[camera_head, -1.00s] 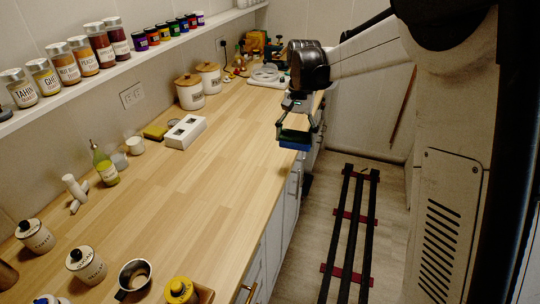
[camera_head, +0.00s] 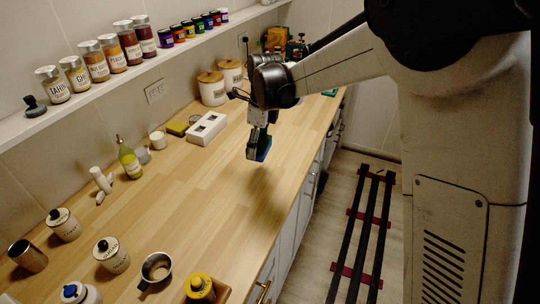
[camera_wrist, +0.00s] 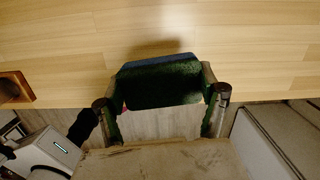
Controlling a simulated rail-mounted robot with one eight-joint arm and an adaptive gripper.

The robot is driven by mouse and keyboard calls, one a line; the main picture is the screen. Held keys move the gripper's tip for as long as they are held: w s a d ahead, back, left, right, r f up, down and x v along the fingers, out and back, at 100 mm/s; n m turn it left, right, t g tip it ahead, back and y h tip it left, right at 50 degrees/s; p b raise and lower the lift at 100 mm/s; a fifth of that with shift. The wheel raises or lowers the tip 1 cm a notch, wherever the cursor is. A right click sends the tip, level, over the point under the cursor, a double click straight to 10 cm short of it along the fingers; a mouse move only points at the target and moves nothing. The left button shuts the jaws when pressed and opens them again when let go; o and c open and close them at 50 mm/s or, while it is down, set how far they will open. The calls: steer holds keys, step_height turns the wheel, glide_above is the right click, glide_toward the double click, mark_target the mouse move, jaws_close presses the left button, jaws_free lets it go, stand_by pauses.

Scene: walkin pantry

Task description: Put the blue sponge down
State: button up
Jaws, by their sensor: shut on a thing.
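The blue sponge (camera_head: 263,151) is in my gripper (camera_head: 257,148), above the wooden countertop (camera_head: 215,195) in the head view. The wrist view shows the sponge (camera_wrist: 160,85) between the two fingers of my gripper (camera_wrist: 162,102). A dark green face fills most of it, with a blue strip along its far edge. My gripper is shut on it. A shadow lies on the counter around and below the gripper. The sponge's underside is hidden, and the gap to the counter is hard to judge.
A white box with square openings (camera_head: 207,129) and a yellow-green sponge (camera_head: 178,128) stand near the wall. A green bottle (camera_head: 129,160), a metal cup (camera_head: 156,268) and a yellow-lidded jar (camera_head: 200,288) are toward the left and front. The middle counter is clear.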

steer(key=shift+s+a+m, duration=0.1)
steer(key=shift+a+m, duration=0.4)
steer(key=shift+a, duration=0.25)
steer(key=shift+w+f, duration=0.2)
steer(key=shift+w, duration=0.05)
steer(key=p, duration=0.2)
glide_above(269, 156)
step_height(269, 156, down, 6)
steer(key=shift+s+f, duration=0.15)
steer(key=shift+f, duration=0.1)
steer(key=shift+d+f, duration=0.1)
steer(key=shift+f, duration=1.95)
steer(key=shift+f, duration=0.15)
steer(key=o, duration=1.6)
steer(key=shift+c, duration=0.2)
